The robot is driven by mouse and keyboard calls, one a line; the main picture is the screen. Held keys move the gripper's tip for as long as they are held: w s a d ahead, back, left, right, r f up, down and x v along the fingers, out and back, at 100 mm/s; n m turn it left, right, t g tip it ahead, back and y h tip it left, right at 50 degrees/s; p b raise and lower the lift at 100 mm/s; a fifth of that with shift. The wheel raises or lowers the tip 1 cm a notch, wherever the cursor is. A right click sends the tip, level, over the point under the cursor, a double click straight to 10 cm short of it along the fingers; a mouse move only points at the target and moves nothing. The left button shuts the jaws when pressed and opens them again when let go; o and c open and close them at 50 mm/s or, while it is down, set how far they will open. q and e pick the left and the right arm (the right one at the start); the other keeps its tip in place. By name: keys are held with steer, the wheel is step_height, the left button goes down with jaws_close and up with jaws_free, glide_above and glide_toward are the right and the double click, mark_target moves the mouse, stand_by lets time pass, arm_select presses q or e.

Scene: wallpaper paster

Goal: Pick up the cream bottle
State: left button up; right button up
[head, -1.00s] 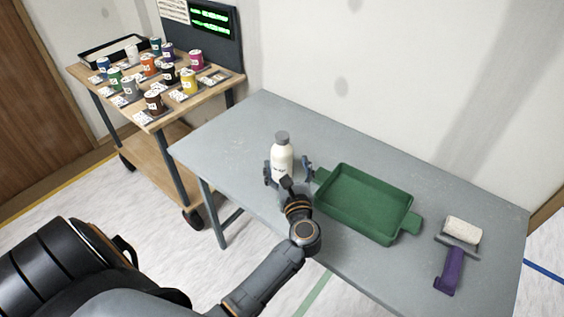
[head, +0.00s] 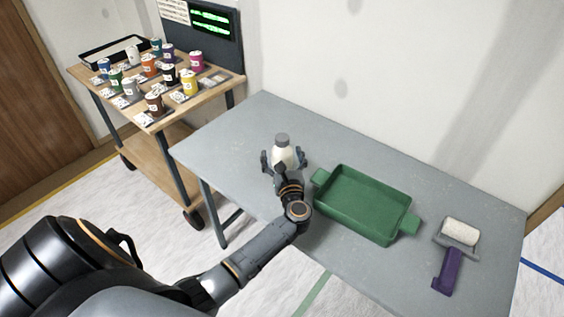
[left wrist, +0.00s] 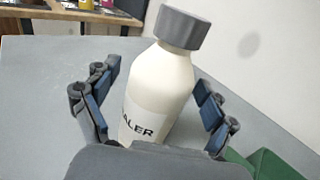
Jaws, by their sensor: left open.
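The cream bottle (head: 283,152) with a grey cap stands upright on the grey table (head: 230,135). My left gripper (head: 283,161) is open, with one finger on each side of the bottle. In the left wrist view the bottle (left wrist: 163,95) is between the blue-padded fingers of the gripper (left wrist: 155,105), with gaps showing on both sides. The bottle's label ends in "ALER". Its lower part is hidden by my gripper. My right gripper is not in view.
A green tray (head: 403,194) lies just right of the bottle. A paint roller with a purple handle (head: 449,272) lies at the table's right end. A wooden cart (head: 140,118) with several small paint cans stands at the back left. The wall is behind the table.

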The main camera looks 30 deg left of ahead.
mark_target(282, 149)
arm_select(q)
steer(key=c, duration=1.5)
steer(key=shift+r, duration=0.1)
steer(key=shift+c, duration=0.2)
steer(key=shift+r, duration=0.4)
steer(key=r, duration=0.2)
steer(key=shift+s+r, duration=0.2)
steer(key=shift+r, duration=0.2)
steer(key=s+d+r, duration=0.1)
steer(key=s+r, duration=0.8)
steer(key=s, duration=0.5)
steer(key=s+d+f+m+t+h, duration=0.1)
steer(key=s+d+m+t+h, duration=0.1)
steer(key=d+h, duration=0.4)
steer(key=s+d+m+t+h, duration=0.3)
steer(key=s+d+m+h, duration=0.2)
steer(key=d, duration=0.6)
steer(key=shift+s+d+f+m+h, duration=0.25)
steer(key=shift+f+m+h, duration=0.15)
steer(key=shift+m+h, duration=0.45)
